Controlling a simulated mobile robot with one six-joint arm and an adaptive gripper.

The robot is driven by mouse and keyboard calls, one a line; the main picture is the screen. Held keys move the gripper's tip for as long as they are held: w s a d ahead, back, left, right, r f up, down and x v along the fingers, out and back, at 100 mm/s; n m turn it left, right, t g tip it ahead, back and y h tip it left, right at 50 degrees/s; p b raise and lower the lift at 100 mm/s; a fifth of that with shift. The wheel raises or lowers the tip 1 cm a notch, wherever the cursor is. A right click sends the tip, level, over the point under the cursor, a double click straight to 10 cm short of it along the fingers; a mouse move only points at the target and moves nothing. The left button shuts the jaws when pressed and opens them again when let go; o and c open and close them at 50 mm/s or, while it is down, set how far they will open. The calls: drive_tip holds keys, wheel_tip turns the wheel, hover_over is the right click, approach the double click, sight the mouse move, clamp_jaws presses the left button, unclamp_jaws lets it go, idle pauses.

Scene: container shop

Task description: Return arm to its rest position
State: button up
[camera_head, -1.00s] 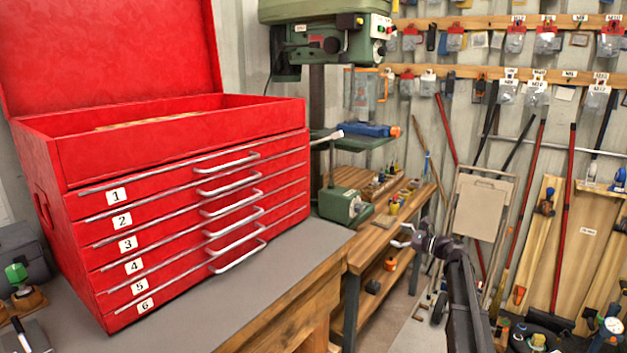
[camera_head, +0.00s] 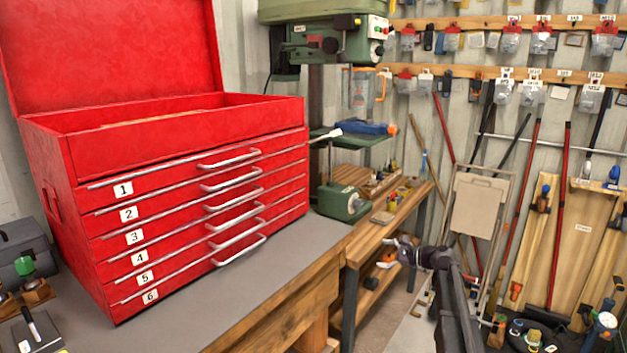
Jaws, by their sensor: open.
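My gripper (camera_head: 392,254) is at the lower middle right of the head view, at the end of my dark arm. Its jaws point left and are open, with nothing seen between them. It appears in front of the wooden side bench and to the right of the grey-topped workbench, apart from the red tool chest. My arm runs down from it to the bottom edge of the picture.
A red tool chest (camera_head: 190,215) with numbered drawers and a raised lid stands on the grey-topped workbench (camera_head: 225,300). A green drill press (camera_head: 343,200) stands behind it. A wooden side bench (camera_head: 372,232) holds small items.

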drive_tip(key=s+a+f+n+g+h, duration=0.3)
drive_tip(key=s+a+f+n, duration=0.15)
drive_tip(key=s, duration=0.45)
drive_tip(key=s+a+f+n+g+h, duration=0.25)
drive_tip(key=s+f+n, duration=0.3)
drive_tip(key=s, duration=0.35)
drive_tip(key=s+d+f+n+g+h, duration=0.15)
drive_tip(key=s+n+h, duration=0.25)
drive_tip(key=s, duration=0.4)
drive_tip(key=s+d+f+n+g+h, duration=0.1)
drive_tip(key=s+f+n+h, duration=0.25)
drive_tip(key=s, duration=0.45)
wheel_tip(320, 180, up, 21)
drive_tip(key=p, duration=2)
drive_tip(key=shift+a, duration=0.2)
